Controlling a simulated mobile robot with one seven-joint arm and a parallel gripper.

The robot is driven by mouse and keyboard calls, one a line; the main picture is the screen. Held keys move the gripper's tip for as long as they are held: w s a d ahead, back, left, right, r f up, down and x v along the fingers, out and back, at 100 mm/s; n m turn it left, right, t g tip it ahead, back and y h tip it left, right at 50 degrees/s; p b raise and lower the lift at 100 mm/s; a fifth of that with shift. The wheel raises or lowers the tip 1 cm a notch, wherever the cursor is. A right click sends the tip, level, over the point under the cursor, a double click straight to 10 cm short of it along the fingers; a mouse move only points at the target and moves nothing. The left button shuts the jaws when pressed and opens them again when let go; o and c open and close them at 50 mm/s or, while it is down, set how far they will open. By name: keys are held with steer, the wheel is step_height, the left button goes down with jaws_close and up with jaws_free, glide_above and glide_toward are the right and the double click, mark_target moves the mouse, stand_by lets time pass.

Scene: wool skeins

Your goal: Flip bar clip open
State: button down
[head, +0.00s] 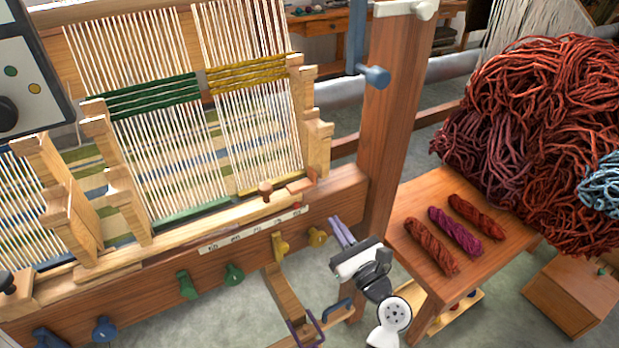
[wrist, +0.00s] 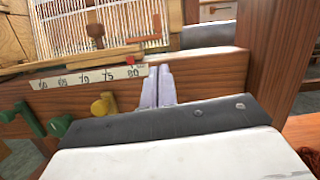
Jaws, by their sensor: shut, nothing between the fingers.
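A long pale wooden bar (head: 200,232) lies along the front beam of the loom. At its right end sit a small brown knob (head: 265,187) and a short reddish wooden piece (head: 300,187), which may be the bar clip; I cannot tell surely whether it is open.
A number strip (head: 250,230) runs along the beam. A thick wooden post (head: 393,110) stands right of the bar. Several skeins lie on a side table (head: 480,262) at right.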

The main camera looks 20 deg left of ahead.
mark_target(318, 197)
steer(key=shift+s+d+f+m, duration=0.25)
steer(key=shift+d+m, duration=0.1)
steer(key=shift+m, duration=0.15)
steer(key=p+x, duration=0.1)
steer(key=x, duration=0.3)
steer(key=p+x, duration=0.1)
steer(key=x, duration=0.3)
steer(key=shift+w+a+r, duration=0.15)
steer(key=shift+w+r, duration=0.05)
steer(key=shift+r, duration=0.1)
steer(key=shift+p+x, duration=0.4)
steer(key=shift+x, duration=0.35)
steer(key=shift+f, duration=0.1)
